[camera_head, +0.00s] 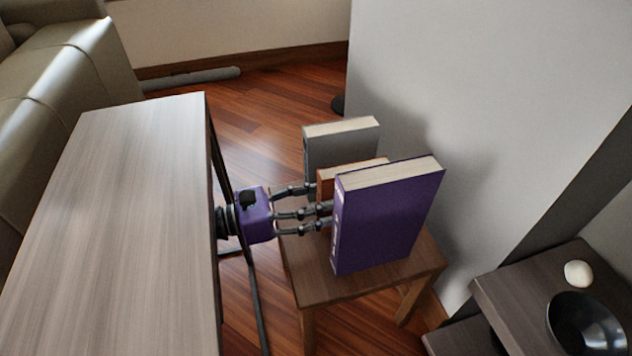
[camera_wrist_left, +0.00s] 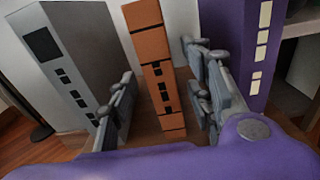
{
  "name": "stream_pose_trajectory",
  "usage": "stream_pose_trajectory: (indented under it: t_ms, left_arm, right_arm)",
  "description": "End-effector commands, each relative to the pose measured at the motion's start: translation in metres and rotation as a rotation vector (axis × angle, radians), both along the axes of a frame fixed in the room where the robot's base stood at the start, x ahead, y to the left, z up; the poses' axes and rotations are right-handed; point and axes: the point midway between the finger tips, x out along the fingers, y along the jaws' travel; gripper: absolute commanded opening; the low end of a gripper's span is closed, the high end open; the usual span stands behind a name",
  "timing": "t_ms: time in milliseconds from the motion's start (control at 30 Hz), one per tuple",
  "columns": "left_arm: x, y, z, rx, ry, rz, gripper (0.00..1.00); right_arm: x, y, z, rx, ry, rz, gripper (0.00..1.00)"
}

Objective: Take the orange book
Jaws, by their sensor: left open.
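The orange book (camera_head: 325,187) stands upright on a small wooden stool (camera_head: 328,287), between a grey book (camera_head: 341,152) and a purple book (camera_head: 385,217). In the head view the purple book hides most of it. In the left wrist view its orange spine (camera_wrist_left: 155,62) faces me, with black bands and black marks. My left gripper (camera_head: 318,210) reaches in from the left at the spine side. It is open, with fingers (camera_wrist_left: 163,92) on either side of the orange spine and visible gaps to it. My right gripper is not in view.
The grey book (camera_wrist_left: 75,62) and the purple book (camera_wrist_left: 235,45) flank the fingers closely. A long wooden table (camera_head: 120,230) lies left, a white wall (camera_head: 460,110) behind right. A dark shelf with a black bowl (camera_head: 585,325) and a white round object (camera_head: 578,273) is at lower right.

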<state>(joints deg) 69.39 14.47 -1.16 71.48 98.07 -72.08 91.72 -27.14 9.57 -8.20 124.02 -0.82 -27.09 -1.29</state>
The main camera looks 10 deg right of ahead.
Motion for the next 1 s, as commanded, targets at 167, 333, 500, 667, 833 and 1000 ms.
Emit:
stream_pose_trajectory:
  t_ms: [167, 333, 500, 667, 833, 1000]
  left_arm:
    - [0.001, -0.012, 0.003, -0.015, 0.027, -0.017, 0.47]
    - [0.001, -0.03, 0.003, -0.014, 0.026, -0.017, 0.47]
    - [0.001, -0.045, 0.003, -0.015, 0.026, -0.016, 0.47]
    - [0.001, -0.07, 0.003, -0.015, 0.026, -0.016, 0.47]
    - [0.002, -0.083, 0.004, -0.013, 0.025, -0.014, 0.47]
    - [0.002, -0.083, 0.005, -0.013, 0.024, -0.014, 0.44]
  right_arm:
    - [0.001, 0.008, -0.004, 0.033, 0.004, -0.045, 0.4]
    - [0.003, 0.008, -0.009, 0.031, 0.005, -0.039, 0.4]
    - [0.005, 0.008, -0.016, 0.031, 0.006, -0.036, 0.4]
    - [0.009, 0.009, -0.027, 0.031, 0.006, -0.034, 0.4]
    - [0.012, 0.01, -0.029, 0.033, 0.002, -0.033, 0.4]
    - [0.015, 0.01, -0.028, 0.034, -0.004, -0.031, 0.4]
